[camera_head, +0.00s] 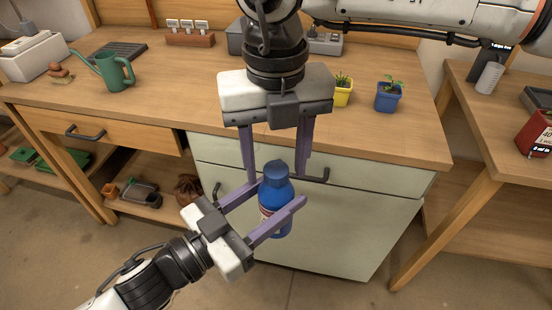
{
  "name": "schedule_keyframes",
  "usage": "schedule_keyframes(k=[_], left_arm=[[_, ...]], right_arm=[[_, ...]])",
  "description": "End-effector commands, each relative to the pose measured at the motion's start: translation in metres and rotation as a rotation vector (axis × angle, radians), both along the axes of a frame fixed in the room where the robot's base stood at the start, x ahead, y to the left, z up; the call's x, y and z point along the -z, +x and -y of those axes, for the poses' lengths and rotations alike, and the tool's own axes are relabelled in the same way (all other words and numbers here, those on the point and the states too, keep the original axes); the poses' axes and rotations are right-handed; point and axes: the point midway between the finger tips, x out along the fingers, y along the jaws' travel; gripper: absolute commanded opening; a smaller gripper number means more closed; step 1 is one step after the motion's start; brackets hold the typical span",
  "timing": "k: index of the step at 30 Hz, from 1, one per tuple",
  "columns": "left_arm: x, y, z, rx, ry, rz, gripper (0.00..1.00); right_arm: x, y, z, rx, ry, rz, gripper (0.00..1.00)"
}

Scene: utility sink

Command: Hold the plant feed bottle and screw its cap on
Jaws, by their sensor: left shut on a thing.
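The blue plant feed bottle (274,208) is upright in front of the bench, off any surface. Its darker blue cap (276,169) sits at the top of the bottle; I cannot tell how tightly. My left gripper (276,193) comes from the lower left and is shut on the bottle's body, one finger on each side. My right gripper (276,176) points down from above. Its two fingers are wide apart, one left and one right of the cap, with visible gaps to it. Part of the bottle's label is hidden by the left gripper's near finger.
The wooden bench (180,95) stands behind, with a green watering can (112,71), a yellow pot (342,93) and a blue pot (388,96) on it. A pale cabinet (345,220) is under it. A side table (480,130) stands right. The floor in front is clear.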

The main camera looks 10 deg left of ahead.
Motion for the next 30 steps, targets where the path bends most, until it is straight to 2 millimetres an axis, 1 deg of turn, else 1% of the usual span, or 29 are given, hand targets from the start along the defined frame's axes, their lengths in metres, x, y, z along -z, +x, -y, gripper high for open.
schedule_keyframes(k=[8, 11, 14, 24, 27, 30], left_arm=[[-0.001, 0.0, 0.0, 0.001, -0.001, 0.003, 0.0], [-0.002, 0.0, 0.0, 0.001, -0.001, 0.003, 0.0], [-0.002, 0.0, 0.0, 0.001, -0.001, 0.003, 0.0], [-0.002, 0.0, 0.0, 0.001, -0.001, 0.003, 0.0], [-0.002, 0.0, 0.0, 0.001, -0.001, 0.003, 0.0], [-0.002, 0.0, 0.0, 0.001, -0.001, 0.003, 0.0]], right_arm=[[0.0, 0.0, 0.0, -0.002, 0.0, -0.001, 0.5], [-0.006, 0.0, 0.0, -0.001, 0.0, 0.0, 0.5], [-0.02, 0.0, -0.001, -0.001, 0.002, 0.002, 0.5], [-0.091, 0.0, -0.001, 0.0, 0.002, 0.002, 0.5], [-0.105, 0.0, -0.001, 0.0, 0.0, 0.001, 0.5], [-0.115, 0.0, -0.001, -0.002, 0.0, 0.0, 0.5]])
